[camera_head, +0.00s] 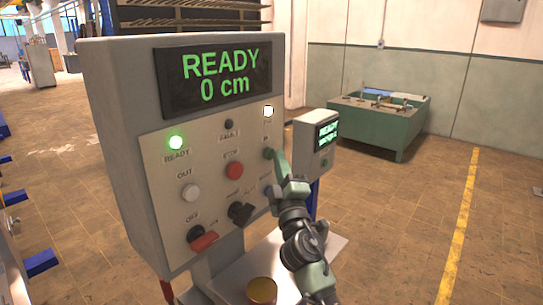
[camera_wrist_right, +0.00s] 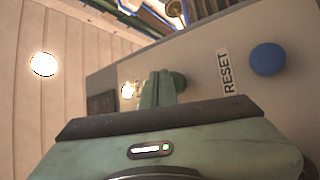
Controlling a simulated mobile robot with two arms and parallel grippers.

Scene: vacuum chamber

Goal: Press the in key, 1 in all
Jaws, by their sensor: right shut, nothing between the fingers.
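The grey control panel (camera_head: 112,150) stands in front of me, its display (camera_head: 215,78) reading "READY 0 cm" in green. The in key, a dark green round button (camera_head: 267,153), is at the panel's right side under a label. It also shows in the right wrist view (camera_wrist_right: 179,82), partly hidden behind the fingers. My right gripper (camera_head: 275,158) is shut and empty, its fingertips right at the in key. I cannot tell whether they touch it. In the right wrist view the closed green fingers (camera_wrist_right: 160,88) point at the panel. My left gripper is not in view.
The blue reset key (camera_wrist_right: 268,59) is close by. The panel also has a white out key (camera_head: 191,192), red stop key (camera_head: 235,170), black knob (camera_head: 240,212) and red switch (camera_head: 204,241). A small display box (camera_head: 316,145) stands behind.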

